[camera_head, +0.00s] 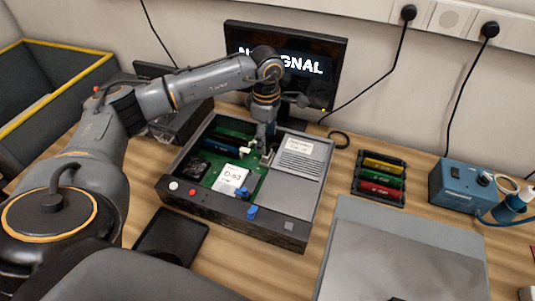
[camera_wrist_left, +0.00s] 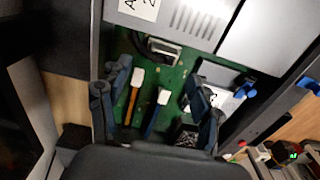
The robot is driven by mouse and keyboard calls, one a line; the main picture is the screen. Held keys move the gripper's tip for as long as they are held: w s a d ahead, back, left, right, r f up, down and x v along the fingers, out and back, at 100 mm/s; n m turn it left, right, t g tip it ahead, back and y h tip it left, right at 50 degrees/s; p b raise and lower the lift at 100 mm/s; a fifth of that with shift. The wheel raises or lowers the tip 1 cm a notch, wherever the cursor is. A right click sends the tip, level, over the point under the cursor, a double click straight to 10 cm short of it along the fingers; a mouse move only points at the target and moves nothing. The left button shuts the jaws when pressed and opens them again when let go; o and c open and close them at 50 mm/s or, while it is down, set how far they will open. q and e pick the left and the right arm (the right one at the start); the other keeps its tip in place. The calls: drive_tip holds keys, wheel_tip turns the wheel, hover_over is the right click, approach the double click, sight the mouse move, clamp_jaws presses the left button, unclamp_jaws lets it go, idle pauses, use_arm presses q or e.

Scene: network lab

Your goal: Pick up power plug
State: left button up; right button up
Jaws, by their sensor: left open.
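The power plug is probably the pale grey connector (camera_wrist_left: 165,55) with a dark cable, lying at the edge of the green board by the silver power supply in the left wrist view. In the head view a small grey piece (camera_head: 267,158) under the gripper seems to be the same connector, partly hidden. My left gripper (camera_head: 267,146) points down over the open computer case (camera_head: 178,205), close to this piece. In the left wrist view the left gripper's (camera_wrist_left: 158,74) fingers are spread, with nothing held; the connector lies beyond the fingertips. My right gripper is not in view.
The silver power supply (camera_head: 295,175) fills the case's right side. White-ended orange (camera_wrist_left: 134,98) and blue (camera_wrist_left: 156,115) modules stand on the board. A monitor (camera_head: 325,60) stands behind. A module rack (camera_head: 380,178), blue box (camera_head: 460,187) and grey panel (camera_head: 400,255) lie right.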

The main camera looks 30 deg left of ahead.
sight(267, 152)
use_arm(q)
drive_tip(key=f, duration=0.2)
drive_tip(key=f+p, duration=0.1)
drive_tip(key=f, duration=0.2)
drive_tip(key=shift+s+d, duration=0.1)
drive_tip(key=shift+d, duration=0.1)
drive_tip(key=shift+r, duration=0.1)
drive_tip(key=c, duration=1)
